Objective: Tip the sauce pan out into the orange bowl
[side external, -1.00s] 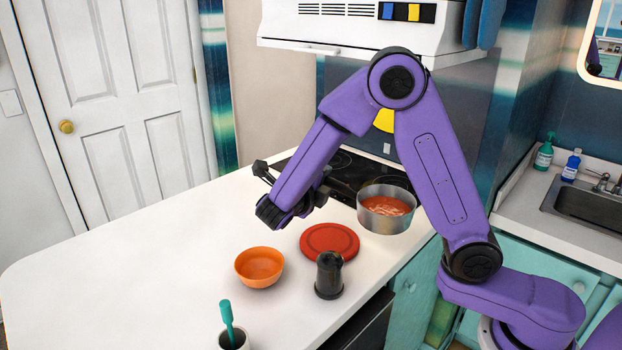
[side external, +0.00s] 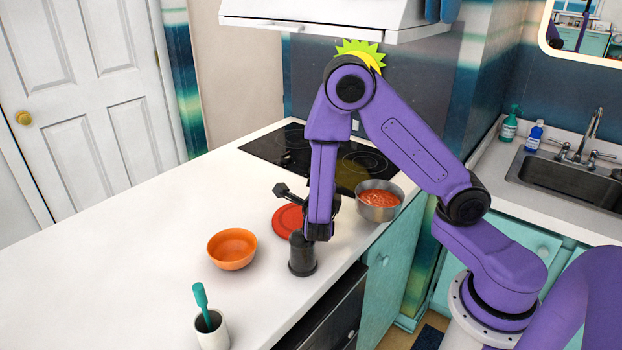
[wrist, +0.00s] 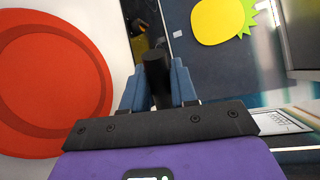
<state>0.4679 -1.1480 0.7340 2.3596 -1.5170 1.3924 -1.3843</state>
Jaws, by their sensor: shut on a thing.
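The grey sauce pan (side external: 379,212), with red-orange sauce inside, is upright beside the stove at the counter's right edge. My gripper (side external: 334,204) is just left of it, partly hidden behind my arm. In the wrist view, my blue fingers (wrist: 159,82) are shut on a black handle (wrist: 157,72), which I take to be the pan's. The pan's body does not show clearly there. The orange bowl (side external: 232,249) stands upright on the white counter, left of my gripper, and looks empty.
A red round lid or mat (side external: 284,221) lies behind my arm; it also shows in the wrist view (wrist: 50,80). A black cylinder (side external: 302,258) stands in front of my wrist. A white cup (side external: 213,331) holds a teal utensil.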

